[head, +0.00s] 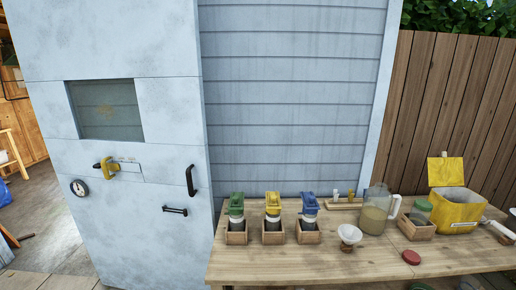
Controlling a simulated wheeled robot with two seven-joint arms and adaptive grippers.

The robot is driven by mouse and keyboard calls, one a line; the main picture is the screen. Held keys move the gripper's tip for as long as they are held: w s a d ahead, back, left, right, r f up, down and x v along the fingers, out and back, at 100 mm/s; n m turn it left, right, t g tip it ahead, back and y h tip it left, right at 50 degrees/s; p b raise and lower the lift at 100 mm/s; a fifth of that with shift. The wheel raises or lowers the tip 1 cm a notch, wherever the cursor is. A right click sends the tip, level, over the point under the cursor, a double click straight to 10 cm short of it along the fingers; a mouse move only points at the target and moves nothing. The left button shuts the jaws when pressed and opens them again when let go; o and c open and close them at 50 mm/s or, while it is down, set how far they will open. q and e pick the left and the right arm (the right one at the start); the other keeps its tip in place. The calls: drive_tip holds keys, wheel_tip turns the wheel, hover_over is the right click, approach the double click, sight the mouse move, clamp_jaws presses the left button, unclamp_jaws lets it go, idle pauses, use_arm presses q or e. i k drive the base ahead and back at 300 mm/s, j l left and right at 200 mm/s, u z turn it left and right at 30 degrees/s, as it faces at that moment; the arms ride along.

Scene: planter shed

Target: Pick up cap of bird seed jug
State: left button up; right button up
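A clear jug (375,211) with a white handle stands on the wooden table, partly filled with tan seed. A round red cap (411,257) lies flat on the table near the front edge, in front and to the right of the jug and apart from it. I cannot tell for certain that it belongs to the jug. Neither of my grippers is in view.
The front left of the tabletop is clear.

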sight(408, 256)
drive_tip(key=z, duration=1.4)
